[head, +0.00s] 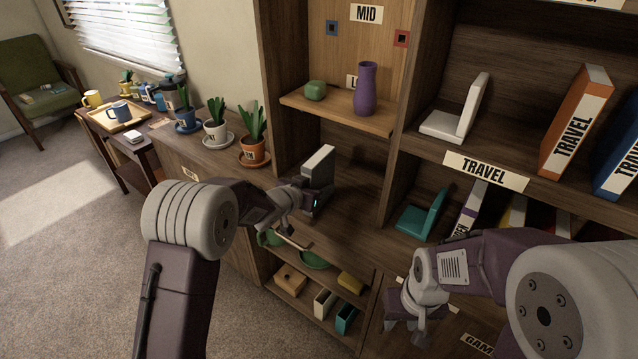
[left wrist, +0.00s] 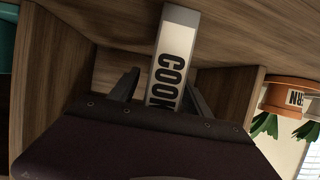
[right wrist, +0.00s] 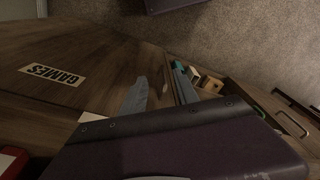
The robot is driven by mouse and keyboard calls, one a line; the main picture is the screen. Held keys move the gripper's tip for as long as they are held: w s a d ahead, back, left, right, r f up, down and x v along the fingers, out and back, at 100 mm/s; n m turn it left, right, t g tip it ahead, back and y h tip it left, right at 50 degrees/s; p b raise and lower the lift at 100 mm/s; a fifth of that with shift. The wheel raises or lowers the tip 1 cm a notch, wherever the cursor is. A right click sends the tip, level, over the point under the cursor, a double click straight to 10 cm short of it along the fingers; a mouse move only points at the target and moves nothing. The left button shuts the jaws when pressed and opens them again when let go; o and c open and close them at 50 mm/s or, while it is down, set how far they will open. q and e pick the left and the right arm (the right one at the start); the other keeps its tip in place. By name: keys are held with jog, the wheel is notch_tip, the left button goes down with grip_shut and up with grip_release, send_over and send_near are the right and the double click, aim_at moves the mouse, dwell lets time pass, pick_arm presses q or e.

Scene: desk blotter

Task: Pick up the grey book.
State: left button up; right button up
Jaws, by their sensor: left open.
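The grey book (head: 319,166) stands upright on the desk-height shelf of the bookcase in the head view. In the left wrist view the book's pale spine (left wrist: 175,60) carries the letters COOK, its lower end hidden by my gripper body. My left gripper (head: 308,203) is at the book, open, with one finger on each side of the spine in the left wrist view (left wrist: 162,90). Whether the fingers touch it I cannot tell. My right gripper (head: 408,325) is open and empty, low in front of the bookcase; its fingers also show in the right wrist view (right wrist: 160,92).
A teal bookend (head: 424,214) stands to the right. Potted plants (head: 253,135) line the left cabinet. Green bowls (head: 314,260) sit below.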

aim_at(317, 171)
pick_arm(q)
jog(key=shift+s+r, duration=0.1)
jog(key=shift+c, duration=1.2)
grip_shut()
jog(key=shift+r, duration=0.1)
jog(key=shift+r, duration=0.25)
notch_tip(317, 171, up, 4)
jog(key=p, duration=0.2)
jog(key=shift+r+p, duration=0.15)
jog(key=shift+p, duration=0.2)
jog(key=s+d+r, duration=0.2)
jog(key=s+r, duration=0.1)
jog(key=s, duration=0.2)
jog(key=s+d+r, duration=0.2)
jog(key=s+r, duration=0.1)
jog(key=s, duration=0.2)
jog(key=shift+s+d+b, duration=0.25)
jog(key=shift+s+b, duration=0.1)
jog(key=shift+b, duration=0.05)
